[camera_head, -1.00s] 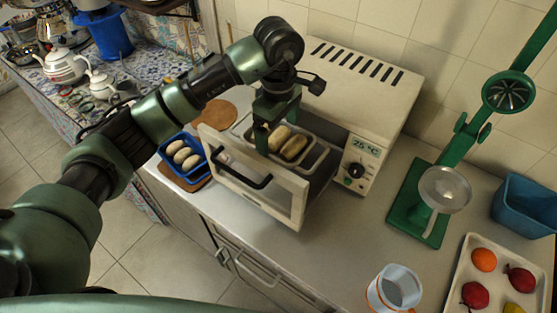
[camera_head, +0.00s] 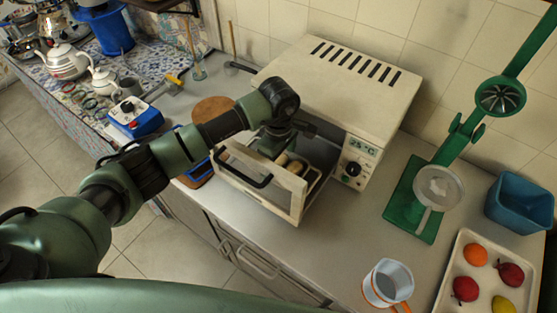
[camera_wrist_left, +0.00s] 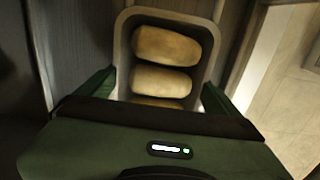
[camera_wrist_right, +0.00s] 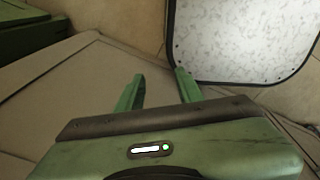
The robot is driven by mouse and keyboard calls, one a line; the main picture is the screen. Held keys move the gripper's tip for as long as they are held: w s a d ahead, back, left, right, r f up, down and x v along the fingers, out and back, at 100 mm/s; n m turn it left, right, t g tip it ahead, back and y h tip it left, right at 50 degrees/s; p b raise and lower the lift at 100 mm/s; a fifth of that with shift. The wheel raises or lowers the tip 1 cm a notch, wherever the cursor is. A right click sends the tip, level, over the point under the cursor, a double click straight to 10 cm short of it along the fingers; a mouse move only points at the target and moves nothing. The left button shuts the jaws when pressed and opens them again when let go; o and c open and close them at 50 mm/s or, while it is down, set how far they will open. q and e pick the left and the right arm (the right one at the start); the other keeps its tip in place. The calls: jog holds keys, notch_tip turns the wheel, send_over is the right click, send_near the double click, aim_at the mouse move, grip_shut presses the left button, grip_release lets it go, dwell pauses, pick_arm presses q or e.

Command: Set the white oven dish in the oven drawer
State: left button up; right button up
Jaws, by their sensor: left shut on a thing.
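The white oven dish (camera_wrist_left: 122,55) holds several oblong loaves (camera_wrist_left: 165,80). In the left wrist view it lies between the two fingers of my left gripper (camera_wrist_left: 155,92), which is shut on it. In the head view my left gripper (camera_head: 274,146) reaches down into the pulled-out oven drawer (camera_head: 298,204), and my wrist hides most of the dish. A loaf (camera_head: 295,167) shows beside it. I cannot tell whether the dish touches the drawer floor. My right gripper (camera_wrist_right: 158,85) is open and empty in its wrist view and outside the head view.
The white oven (camera_head: 345,85) stands behind the drawer. A blue dish (camera_head: 196,140) is partly hidden by my left arm. A green press (camera_head: 425,205), a jug (camera_head: 388,284) and a fruit tray (camera_head: 452,262) stand to the right. Counter right of the drawer is clear.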

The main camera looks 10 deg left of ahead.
aim_at(279, 161)
pick_arm(q)
jog(key=shift+f, duration=0.1)
jog(key=o, duration=1.4)
jog(key=shift+o, duration=0.2)
notch_tip(279, 161, up, 12)
jog(key=b, duration=0.4)
jog(key=shift+r, duration=0.2)
